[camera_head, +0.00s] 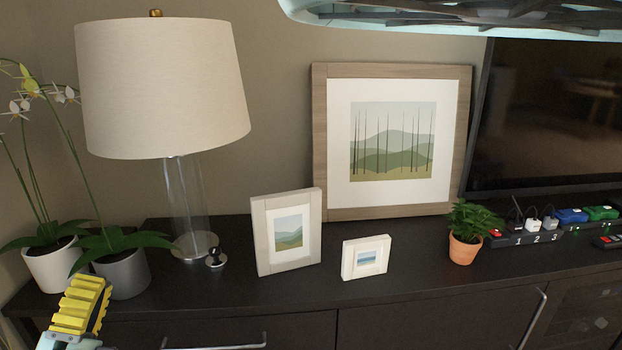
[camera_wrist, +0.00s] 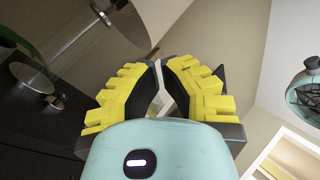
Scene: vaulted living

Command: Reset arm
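My gripper (camera_head: 88,285) shows at the lower left of the head view, in front of the grey plant pot and by the front edge of the dark cabinet. Its yellow ridged fingers also show in the wrist view (camera_wrist: 160,66). There the fingertips come together with only a narrow gap between them, and I see nothing held. Most of my arm is out of the head view.
A lamp (camera_head: 163,90), white pot (camera_head: 52,267), grey pot (camera_head: 122,274), picture frames (camera_head: 290,254) and a small plant (camera_head: 465,248) stand on the dark cabinet (camera_head: 215,295). Power strips (camera_head: 525,238) and a television (camera_head: 560,120) are at right. The cabinet's front strip is mostly bare.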

